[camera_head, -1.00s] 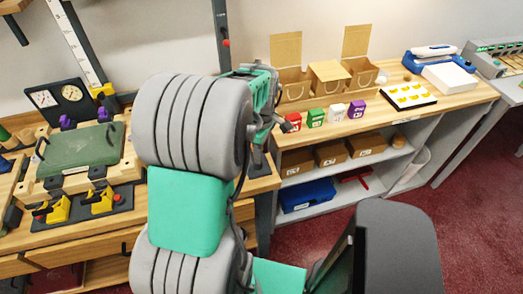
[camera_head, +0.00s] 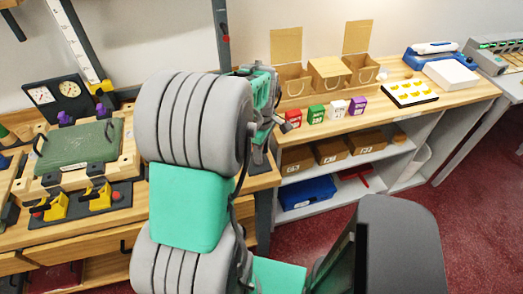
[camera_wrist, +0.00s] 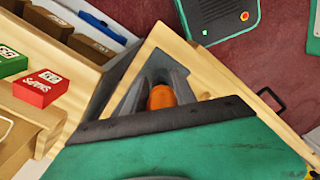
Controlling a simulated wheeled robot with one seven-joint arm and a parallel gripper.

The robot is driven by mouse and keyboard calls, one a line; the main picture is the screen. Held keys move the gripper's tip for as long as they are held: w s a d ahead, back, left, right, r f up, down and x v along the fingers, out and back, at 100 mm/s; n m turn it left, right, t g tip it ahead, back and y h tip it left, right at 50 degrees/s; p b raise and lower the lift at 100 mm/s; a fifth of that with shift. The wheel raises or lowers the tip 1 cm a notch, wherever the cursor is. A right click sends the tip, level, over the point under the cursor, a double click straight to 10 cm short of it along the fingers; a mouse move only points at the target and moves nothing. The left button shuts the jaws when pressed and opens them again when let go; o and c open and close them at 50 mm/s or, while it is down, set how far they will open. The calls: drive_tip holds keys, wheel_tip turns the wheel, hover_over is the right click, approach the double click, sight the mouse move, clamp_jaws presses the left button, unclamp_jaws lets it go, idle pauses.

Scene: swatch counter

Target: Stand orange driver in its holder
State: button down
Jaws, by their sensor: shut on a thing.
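The orange driver shows in the wrist view as a rounded orange end (camera_wrist: 161,97). It sits between the grey fingers of my gripper (camera_wrist: 162,88), which are shut on it. The rest of the driver is hidden by the fingers and the dark edge of the hand. In the head view my arm covers most of the gripper and I cannot see the driver. I cannot pick out its holder in either view.
A wooden bench carries a green-lidded fixture (camera_head: 78,145) and yellow clamps (camera_head: 98,195). The counter at right holds a red box (camera_head: 292,117), a green box (camera_head: 316,114), a purple box (camera_head: 357,106) and open cartons (camera_head: 330,75). Shelves below hold a blue bin (camera_head: 307,192).

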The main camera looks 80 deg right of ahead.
drive_tip(key=shift+f, duration=0.35)
idle(0.4)
drive_tip(key=c, duration=0.6)
unclamp_jaws()
wheel_tip(320, 180, up, 6)
drive_tip(key=p, duration=0.4)
drive_tip(key=shift+r, duration=0.1)
idle(0.5)
